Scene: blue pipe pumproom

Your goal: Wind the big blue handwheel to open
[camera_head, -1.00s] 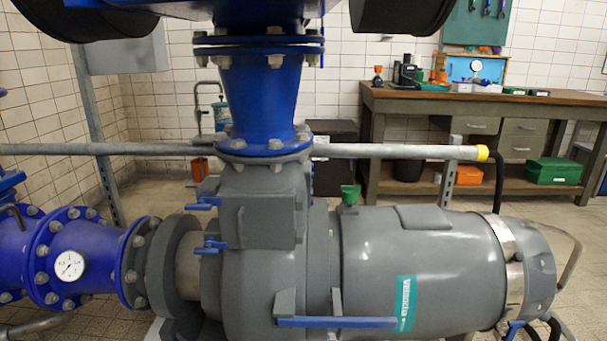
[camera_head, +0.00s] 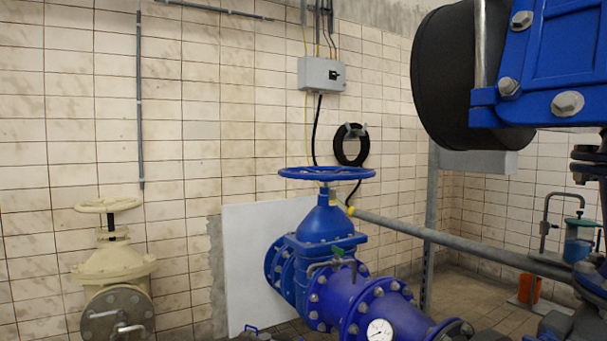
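The big blue handwheel (camera_head: 327,173) lies flat on top of a blue gate valve (camera_head: 322,232), right of the middle of the head view. The valve joins a blue flanged pipe (camera_head: 362,305) that carries a white round gauge (camera_head: 380,330). Neither of my grippers is in view, and nothing is touching the wheel. A smaller cream handwheel (camera_head: 108,205) sits on a cream valve (camera_head: 113,265) at the left.
A grey pipe rail (camera_head: 450,240) runs right from near the valve. A large black round cover (camera_head: 447,80) and blue machinery fill the upper right. A white panel (camera_head: 240,262) stands behind the valve against the tiled wall.

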